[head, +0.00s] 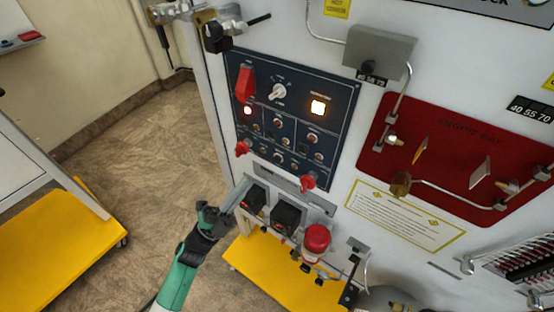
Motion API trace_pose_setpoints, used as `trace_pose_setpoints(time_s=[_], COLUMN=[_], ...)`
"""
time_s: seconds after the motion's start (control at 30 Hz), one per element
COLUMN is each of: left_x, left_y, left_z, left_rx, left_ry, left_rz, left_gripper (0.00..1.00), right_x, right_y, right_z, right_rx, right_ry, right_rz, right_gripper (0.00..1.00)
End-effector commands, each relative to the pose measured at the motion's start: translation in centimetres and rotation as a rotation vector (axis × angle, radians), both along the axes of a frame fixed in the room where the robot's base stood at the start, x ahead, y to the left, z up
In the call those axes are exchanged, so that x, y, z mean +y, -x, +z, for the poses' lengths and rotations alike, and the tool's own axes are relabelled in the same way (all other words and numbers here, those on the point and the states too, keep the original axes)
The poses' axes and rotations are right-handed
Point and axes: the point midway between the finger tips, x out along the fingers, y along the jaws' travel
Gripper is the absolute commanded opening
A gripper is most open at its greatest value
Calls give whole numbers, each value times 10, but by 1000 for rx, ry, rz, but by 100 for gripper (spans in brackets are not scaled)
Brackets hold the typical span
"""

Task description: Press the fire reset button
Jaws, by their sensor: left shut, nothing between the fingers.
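A dark blue control panel (340,100) is on the white trainer wall. The labels are too small to read, so I cannot tell which one is the fire reset button. My left gripper (246,184) is shut and empty, below the panel's lower left part, pointing up and right. I cannot tell whether its tips touch anything. My right gripper is not in view.
Black boxes (287,216) and a red-capped part (317,237) stand below. A red engine bay board (460,150) with pipes is at right. The tiled floor (150,150) at left is clear.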

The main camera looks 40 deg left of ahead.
Motion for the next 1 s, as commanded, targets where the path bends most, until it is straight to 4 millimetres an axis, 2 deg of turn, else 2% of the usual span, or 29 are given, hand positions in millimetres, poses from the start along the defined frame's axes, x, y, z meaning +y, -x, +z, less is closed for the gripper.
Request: trace_pose_setpoints(time_s=[0.03,0.13,0.57,0.77,1.0], left_x=[-2,-6,-7,-4,0], left_y=[4,9,5,-16,-51], left_z=[-8,-14,-16,-17,-17], left_rx=[6,8,5,4,2], left_ry=[-12,-27,-29,-29,-30], left_rz=[-5,-14,-18,-18,-18], left_gripper=[0,0,0,0,0], right_x=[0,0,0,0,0], right_y=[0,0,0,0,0], right_z=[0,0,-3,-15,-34], right_rx=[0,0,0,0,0], right_ry=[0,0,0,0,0], right_rz=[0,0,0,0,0], right_gripper=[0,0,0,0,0])
